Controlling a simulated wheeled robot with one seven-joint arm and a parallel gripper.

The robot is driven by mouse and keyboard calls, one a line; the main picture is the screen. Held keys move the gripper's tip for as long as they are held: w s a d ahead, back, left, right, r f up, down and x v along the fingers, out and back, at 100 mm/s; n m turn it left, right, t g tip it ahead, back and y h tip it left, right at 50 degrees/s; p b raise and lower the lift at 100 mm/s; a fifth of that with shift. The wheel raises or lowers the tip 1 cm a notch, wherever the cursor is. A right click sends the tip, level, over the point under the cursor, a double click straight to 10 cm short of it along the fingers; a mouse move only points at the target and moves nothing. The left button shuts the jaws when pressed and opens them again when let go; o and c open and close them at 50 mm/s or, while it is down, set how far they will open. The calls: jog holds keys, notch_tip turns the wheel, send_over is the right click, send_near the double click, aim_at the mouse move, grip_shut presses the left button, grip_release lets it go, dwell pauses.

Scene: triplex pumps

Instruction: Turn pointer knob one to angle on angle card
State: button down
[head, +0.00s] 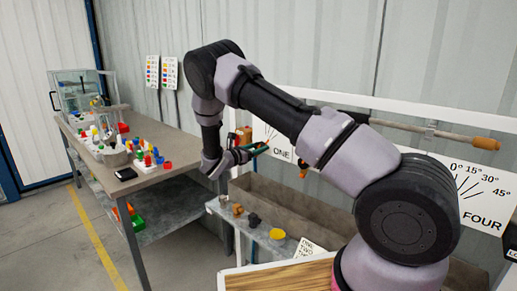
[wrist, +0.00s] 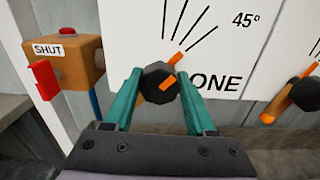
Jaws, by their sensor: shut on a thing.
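Pointer knob one (wrist: 157,80) is a black faceted knob with an orange bar on its face and an orange pointer tip beyond its upper right edge. The pointer leans up and to the right, toward the card's fan of lines. The white angle card (wrist: 228,55) behind it reads ONE, with 45° at the right; the other angle labels are out of the wrist view. My gripper (wrist: 160,76) has its teal fingers shut on the knob's left and right sides. In the head view my gripper (head: 252,149) is at card ONE (head: 281,150), and the knob is hidden.
A tan box with a SHUT label (wrist: 77,60) and red handle (wrist: 43,80) is close left of the knob. Another black knob (wrist: 305,93) is to the right. A grey shelf (head: 255,232) with loose parts lies below; a cluttered table (head: 150,178) stands left.

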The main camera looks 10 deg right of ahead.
jog(key=n, duration=0.4)
jog(key=shift+a, duration=0.1)
jog(key=shift+f+n, duration=0.1)
jog(key=shift+n, duration=1.8)
jog(key=shift+c, duration=1.1)
grip_release()
jog(key=shift+a, duration=0.1)
jog(key=v, duration=1)
jog(key=shift+s+a, duration=0.15)
jog(key=shift+a, duration=0.05)
